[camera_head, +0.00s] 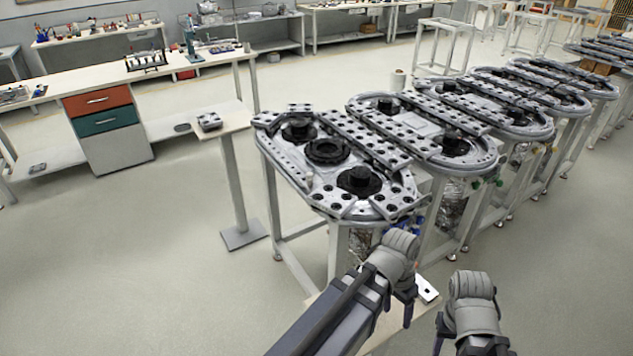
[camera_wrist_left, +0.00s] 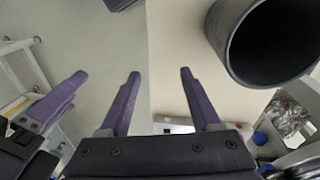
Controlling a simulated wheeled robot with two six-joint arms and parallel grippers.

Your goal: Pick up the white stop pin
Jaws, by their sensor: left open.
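I cannot pick out the white stop pin for sure in either view. A small white piece with a dark mark (camera_head: 427,289) lies beside my left gripper (camera_head: 397,308) in the head view. In the left wrist view, a white piece with a red spot (camera_wrist_left: 172,128) shows partly behind the gripper body. The left gripper (camera_wrist_left: 159,78) is open there, with nothing between its fingers, over a pale board (camera_wrist_left: 172,60). My right gripper (camera_head: 440,338) is low in the head view, and its jaws are mostly hidden.
A hollow grey cylinder (camera_wrist_left: 262,45) is close on the right of the left wrist view. The ring track table (camera_head: 340,150) stands ahead, with more track tables (camera_head: 440,130) to its right. A small side stand (camera_head: 236,122) is at left. Open floor (camera_head: 150,260) lies left.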

